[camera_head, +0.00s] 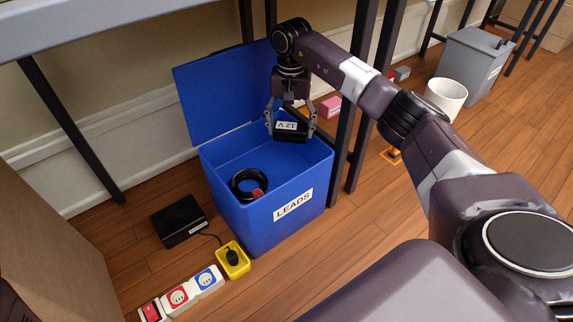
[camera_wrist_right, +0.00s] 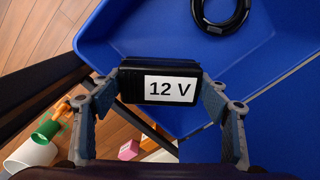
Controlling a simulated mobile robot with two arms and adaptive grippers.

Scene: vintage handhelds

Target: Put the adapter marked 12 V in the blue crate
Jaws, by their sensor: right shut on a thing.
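My right gripper (camera_head: 290,128) is shut on the black adapter (camera_head: 291,136), over the back right part of the open blue crate (camera_head: 240,223). In the right wrist view the adapter (camera_wrist_right: 158,72) sits between the two fingers (camera_wrist_right: 160,88), with its white 12 V label facing the camera. The crate (camera_wrist_right: 250,65) shows below it there. The crate has a LEADS label on its front, and its lid (camera_head: 215,90) stands open at the back. A coiled black cable with a red part (camera_head: 249,184) lies inside. My left gripper is not in view.
A black box (camera_head: 180,221) lies on the floor left of the crate. A power strip (camera_head: 180,296) and a yellow block with a black plug (camera_head: 233,260) are in front. Dark table legs (camera_head: 362,100) stand close right of the crate. A white bin (camera_head: 446,97) is farther right.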

